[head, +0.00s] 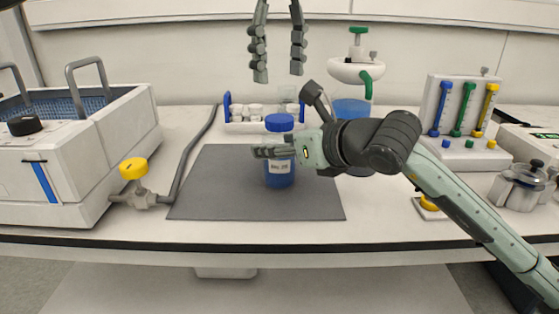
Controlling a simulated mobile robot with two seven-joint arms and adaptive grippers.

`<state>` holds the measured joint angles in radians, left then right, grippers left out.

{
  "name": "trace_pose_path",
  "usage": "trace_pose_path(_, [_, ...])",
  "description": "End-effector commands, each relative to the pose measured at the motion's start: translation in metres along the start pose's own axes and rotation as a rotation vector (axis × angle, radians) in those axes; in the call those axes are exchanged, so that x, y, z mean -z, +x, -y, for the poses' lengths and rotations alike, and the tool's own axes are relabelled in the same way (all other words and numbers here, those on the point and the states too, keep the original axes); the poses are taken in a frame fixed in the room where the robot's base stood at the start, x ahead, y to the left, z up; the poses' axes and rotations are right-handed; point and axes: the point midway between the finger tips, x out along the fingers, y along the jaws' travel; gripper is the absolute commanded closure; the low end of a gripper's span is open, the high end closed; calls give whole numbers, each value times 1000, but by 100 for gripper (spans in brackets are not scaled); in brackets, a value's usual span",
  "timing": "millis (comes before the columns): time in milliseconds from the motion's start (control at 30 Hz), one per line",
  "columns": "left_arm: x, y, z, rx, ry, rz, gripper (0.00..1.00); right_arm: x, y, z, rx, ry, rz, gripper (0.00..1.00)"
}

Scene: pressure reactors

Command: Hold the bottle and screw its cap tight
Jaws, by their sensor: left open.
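The bottle (280,175) is blue with a white label and stands upright on the grey mat. Its blue cap (279,123) sits on its top; I cannot tell how tight it is. My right gripper (262,151) reaches in from the right at the bottle's upper body, below the cap. One finger lies across the front of the bottle, over the label's top; the other finger is hidden, and the gripper looks shut on the bottle. My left gripper (279,72) hangs from the top edge, open and empty, fingers pointing down, above the cap and apart from it.
The grey mat (215,190) is clear left of the bottle. A water bath (130,135) and yellow-knobbed valve (134,170) stand left. Behind are a blue-ended vial rack (240,127) and a white-and-green stirring device (357,69). A flowmeter panel (465,115) and metal vessels (520,188) stand right.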

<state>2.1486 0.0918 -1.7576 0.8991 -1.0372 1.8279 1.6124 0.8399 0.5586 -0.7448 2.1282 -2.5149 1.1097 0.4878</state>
Motion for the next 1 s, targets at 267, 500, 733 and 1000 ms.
trace_pose_path(267, [0, 2, 0, -1, 3, 0, 40, 1, 0, -1, -2, 0, -2, 100])
trace_pose_path(500, [-1, 32, -1, -4, 4, -1, 40, 1, 0, -1, -2, 0, -2, 100])
trace_pose_path(733, [-1, 65, 0, -2, 3, -1, 40, 1, 0, -1, -2, 1, -2, 100])
trace_pose_path(1000, [0, 80, 0, 0, 3, 0, 40, 1, 0, -1, -2, 1, -2, 100])
